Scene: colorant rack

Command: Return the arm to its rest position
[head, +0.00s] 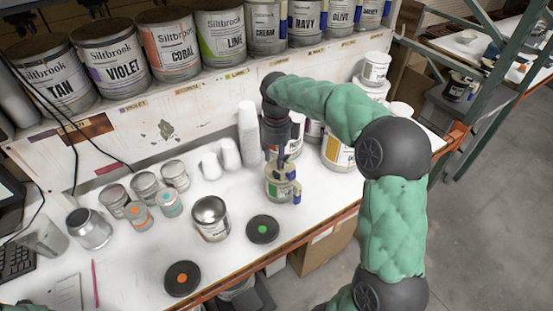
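My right arm comes in from the right and bends over the table. Its gripper (284,186) points down at a small can with a yellowish label (278,187), with fingers beside the can. I cannot tell whether the fingers press on the can or stand apart from it, or whether the can rests on the table. My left gripper is out of view; only a bit of green shows at the bottom left corner.
The white table (130,245) holds an open metal can (210,218), black discs with a green dot (262,229) and an orange dot (182,278), small cans (145,187) and stacked white cups (249,133). Large paint cans (168,45) line the shelf behind. A green rack post (490,85) stands right.

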